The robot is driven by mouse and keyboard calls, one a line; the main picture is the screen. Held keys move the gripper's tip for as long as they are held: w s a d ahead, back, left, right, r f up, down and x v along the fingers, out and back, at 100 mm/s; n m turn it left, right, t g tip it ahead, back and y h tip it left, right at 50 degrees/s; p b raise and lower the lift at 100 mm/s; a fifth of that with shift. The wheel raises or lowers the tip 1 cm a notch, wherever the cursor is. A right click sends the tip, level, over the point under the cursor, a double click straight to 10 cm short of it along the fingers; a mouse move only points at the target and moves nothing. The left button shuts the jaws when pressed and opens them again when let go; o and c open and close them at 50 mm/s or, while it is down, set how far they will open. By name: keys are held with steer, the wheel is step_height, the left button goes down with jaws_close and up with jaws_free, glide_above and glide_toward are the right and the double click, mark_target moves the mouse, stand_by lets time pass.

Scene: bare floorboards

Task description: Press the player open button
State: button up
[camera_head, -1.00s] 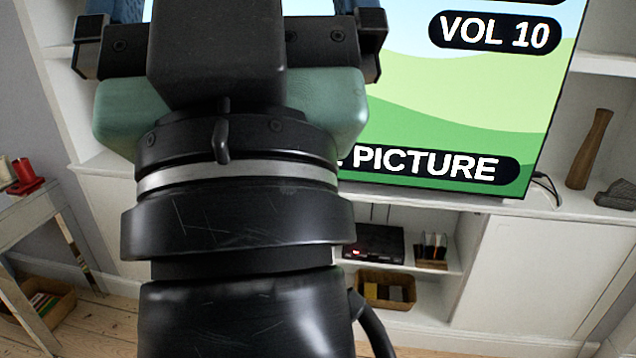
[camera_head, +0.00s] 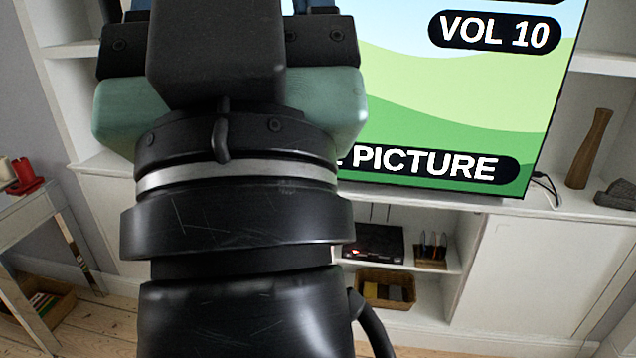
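The player (camera_head: 374,243) is a low black box on the shelf under the television, just right of my arm. My arm may hide part of its left end. Its open button is too small to make out. My gripper (camera_head: 218,12) is at the top left of the picture, seen from behind. Blue parts of its fingers show at the top edge, on both sides of the dark central block. The fingertips are cut off and hidden, so I cannot tell how far apart they are. No contact with the player shows.
A large television (camera_head: 470,95) stands above the shelf. A small rack (camera_head: 432,252) stands right of the player, and a wicker basket (camera_head: 386,290) lies below. A brown vase (camera_head: 589,150) stands at the right. A side table (camera_head: 35,205) is at the left.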

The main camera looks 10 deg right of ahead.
jaws_close()
stand_by(1.3)
